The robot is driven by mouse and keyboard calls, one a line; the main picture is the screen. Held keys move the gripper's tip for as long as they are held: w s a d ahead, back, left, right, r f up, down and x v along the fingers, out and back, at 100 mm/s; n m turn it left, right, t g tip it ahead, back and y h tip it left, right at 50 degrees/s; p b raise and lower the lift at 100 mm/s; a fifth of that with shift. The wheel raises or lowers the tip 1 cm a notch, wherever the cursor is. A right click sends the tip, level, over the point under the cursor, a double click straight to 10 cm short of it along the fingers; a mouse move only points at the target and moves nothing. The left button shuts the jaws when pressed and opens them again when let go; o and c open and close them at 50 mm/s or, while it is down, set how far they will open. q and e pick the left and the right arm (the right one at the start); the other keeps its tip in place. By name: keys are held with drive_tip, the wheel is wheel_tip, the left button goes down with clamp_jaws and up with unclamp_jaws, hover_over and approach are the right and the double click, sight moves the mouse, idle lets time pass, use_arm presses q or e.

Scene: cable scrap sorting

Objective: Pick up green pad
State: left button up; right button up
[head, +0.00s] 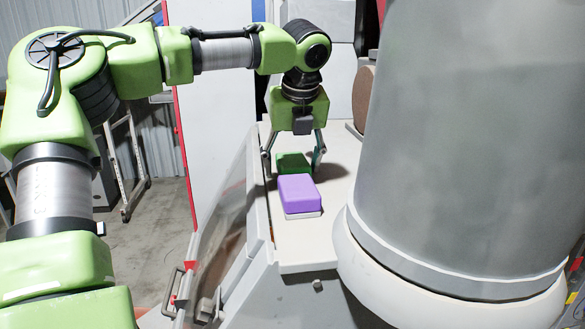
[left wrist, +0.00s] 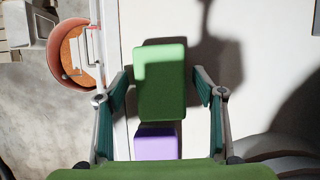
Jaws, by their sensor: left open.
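The green pad (head: 293,161) lies on the pale worktop just behind a purple pad. In the left wrist view the green pad (left wrist: 160,82) is a rounded block between my two fingers. My left gripper (head: 293,160) points down over it, with a finger on each side. In the left wrist view the gripper (left wrist: 162,92) is open, and gaps show between both fingers and the pad's sides. My right gripper is not in view.
The purple pad (head: 299,192), on a white base, sits in front of the green pad and shows in the left wrist view (left wrist: 156,143). The worktop (head: 300,251) ends close on the left. A large grey cylinder (head: 465,140) fills the right side.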

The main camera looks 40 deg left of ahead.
sight(294, 159)
use_arm(q)
drive_tip(key=shift+a+f, duration=0.1)
drive_tip(key=shift+f, duration=0.15)
drive_tip(key=c, duration=1.2)
drive_tip(key=shift+r, duration=0.1)
drive_tip(key=shift+w+r, duration=0.1)
drive_tip(key=shift+r, duration=9.05)
